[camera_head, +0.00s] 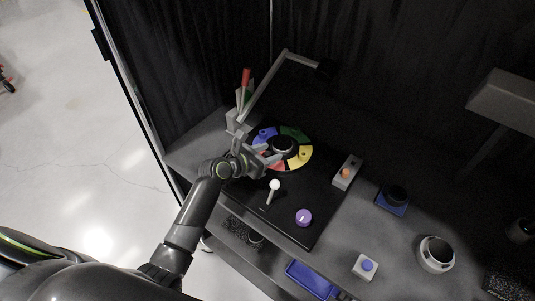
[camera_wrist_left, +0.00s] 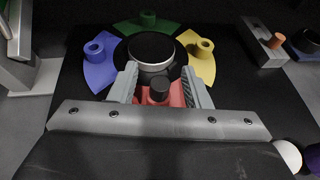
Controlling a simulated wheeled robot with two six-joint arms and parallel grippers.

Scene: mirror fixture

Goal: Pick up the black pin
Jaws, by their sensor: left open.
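The black pin (camera_wrist_left: 159,90) stands on the red segment (camera_wrist_left: 176,93) of a coloured ring in the left wrist view. My left gripper (camera_wrist_left: 160,76) is open, with one finger on each side of the pin. A gap shows between the pin and each finger. In the head view my left gripper (camera_head: 266,156) is over the red part of the ring, and I cannot make out the pin there. My right gripper is not in view.
Blue (camera_wrist_left: 99,67), green (camera_wrist_left: 148,24) and yellow (camera_wrist_left: 203,58) segments carry pins of their own colours around a round black-topped hub (camera_wrist_left: 151,50). A white-knobbed lever (camera_head: 274,186), a purple knob (camera_head: 304,217) and a grey block with an orange pin (camera_head: 346,173) stand nearby.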

